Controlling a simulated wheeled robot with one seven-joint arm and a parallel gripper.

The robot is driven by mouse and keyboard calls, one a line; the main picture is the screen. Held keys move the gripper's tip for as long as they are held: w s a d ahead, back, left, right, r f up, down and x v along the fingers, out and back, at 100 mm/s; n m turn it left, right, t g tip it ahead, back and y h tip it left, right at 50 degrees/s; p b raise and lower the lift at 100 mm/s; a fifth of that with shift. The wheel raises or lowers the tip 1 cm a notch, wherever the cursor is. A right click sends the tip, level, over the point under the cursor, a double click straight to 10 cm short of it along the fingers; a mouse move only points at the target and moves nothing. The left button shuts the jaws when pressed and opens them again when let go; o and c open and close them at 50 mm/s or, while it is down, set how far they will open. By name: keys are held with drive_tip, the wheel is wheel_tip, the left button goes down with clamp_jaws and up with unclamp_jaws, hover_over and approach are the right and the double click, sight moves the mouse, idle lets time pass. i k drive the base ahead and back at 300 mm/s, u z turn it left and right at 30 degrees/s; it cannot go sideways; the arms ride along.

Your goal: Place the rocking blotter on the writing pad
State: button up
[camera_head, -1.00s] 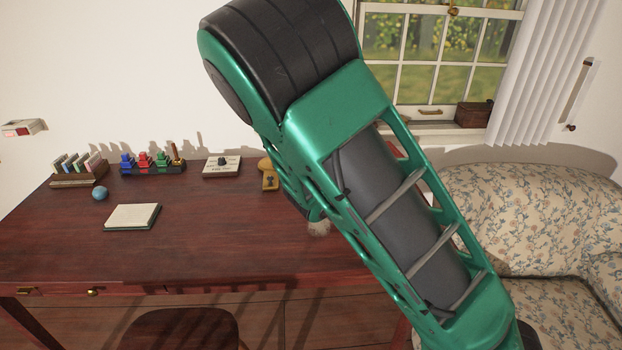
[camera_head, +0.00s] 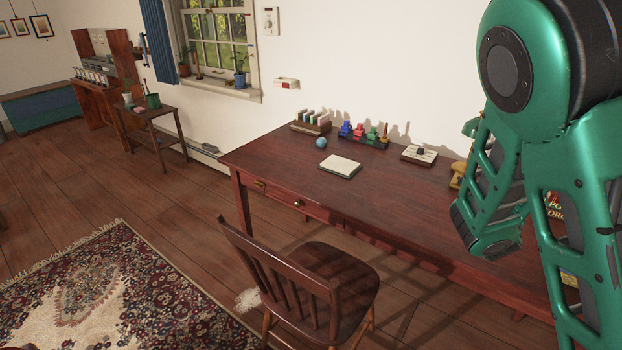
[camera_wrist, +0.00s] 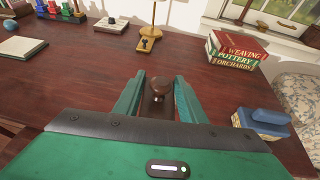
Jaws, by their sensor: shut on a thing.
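My gripper (camera_wrist: 158,92) is shut on the rocking blotter (camera_wrist: 158,86), a dark brown piece with a round knob, in the wrist view. Its lower part is hidden between the fingers and behind the gripper body. It appears to be above the desk's brown top; its exact height is unclear. The writing pad (camera_head: 340,166) lies flat on the desk in the head view, cream on top with a dark green edge. It also shows at the left of the wrist view (camera_wrist: 22,48), apart from my gripper. The blotter cannot be made out in the head view.
A blue ball (camera_head: 321,143), a card rack (camera_head: 312,123), a row of coloured stamps (camera_head: 363,135) and a pale box (camera_head: 419,155) line the desk's back. Books (camera_wrist: 236,50) and a blue-topped block (camera_wrist: 262,122) are at right. A chair (camera_head: 325,282) stands in front.

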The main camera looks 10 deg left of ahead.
sight(340, 162)
drive_tip(key=u, duration=0.4)
drive_tip(key=k, duration=0.85)
drive_tip(key=u, duration=0.35)
drive_tip(key=i, duration=1.7)
drive_tip(key=u, duration=0.75)
